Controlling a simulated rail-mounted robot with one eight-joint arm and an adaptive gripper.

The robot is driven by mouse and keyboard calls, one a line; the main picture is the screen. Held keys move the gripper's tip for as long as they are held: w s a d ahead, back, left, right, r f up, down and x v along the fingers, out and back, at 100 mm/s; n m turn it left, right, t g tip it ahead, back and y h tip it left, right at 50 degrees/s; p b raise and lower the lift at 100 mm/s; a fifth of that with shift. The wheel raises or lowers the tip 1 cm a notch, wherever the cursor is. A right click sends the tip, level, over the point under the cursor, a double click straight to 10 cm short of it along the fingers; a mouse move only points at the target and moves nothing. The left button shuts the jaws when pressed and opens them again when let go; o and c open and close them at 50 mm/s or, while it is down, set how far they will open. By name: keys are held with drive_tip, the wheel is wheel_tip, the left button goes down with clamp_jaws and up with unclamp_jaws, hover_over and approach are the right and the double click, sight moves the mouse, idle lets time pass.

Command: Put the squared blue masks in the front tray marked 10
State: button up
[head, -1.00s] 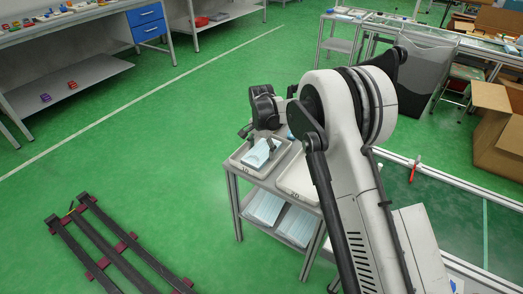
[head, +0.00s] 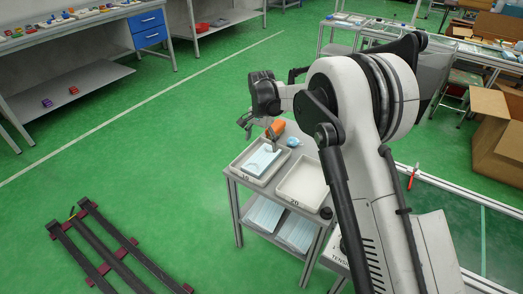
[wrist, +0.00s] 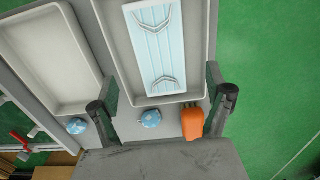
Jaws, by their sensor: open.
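A pale blue pleated mask (head: 261,160) lies flat in the front tray marked 10 (head: 246,180). In the wrist view the mask (wrist: 153,45) shows its ear loops at both ends, inside the grey tray (wrist: 198,50). I cannot tell whether more masks lie under it. My gripper (head: 258,130) is open and empty, above the tray's far end. In the wrist view my gripper's fingers (wrist: 160,82) stand wide apart, with nothing between them touching.
The tray marked 20 (head: 303,183), beside it, looks empty. Stacks of blue masks (head: 265,214) lie on the cart's lower shelf. An orange carrot-like object (wrist: 192,123) and two bluish round objects (wrist: 150,118) (wrist: 77,126) sit behind the trays.

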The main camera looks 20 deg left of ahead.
wheel_tip(320, 180, up, 4)
drive_tip(key=shift+r, duration=0.1)
drive_tip(key=s+d+r+t, duration=0.1)
drive_tip(key=s+d+r, duration=0.3)
drive_tip(key=d+r, duration=0.4)
drive_tip(key=s+d+r+n+t+y, duration=0.1)
drive_tip(key=s+d+r, duration=0.2)
drive_tip(key=d+r, duration=0.5)
drive_tip(key=s+d+r+t, duration=0.1)
drive_tip(key=s+d+r, duration=0.4)
drive_tip(key=d, duration=0.6)
drive_tip(key=s+d+r+n+t, duration=0.1)
drive_tip(key=s+d+r+t, duration=0.1)
drive_tip(key=s+d, duration=0.85)
drive_tip(key=s+d+f+t, duration=0.1)
drive_tip(key=s+d+f, duration=0.1)
drive_tip(key=s, duration=0.4)
drive_tip(key=s+d+f+n+t+h, duration=0.1)
drive_tip(key=s+d+f, duration=0.2)
drive_tip(key=s+d, duration=0.2)
drive_tip(key=shift+s, duration=1.2)
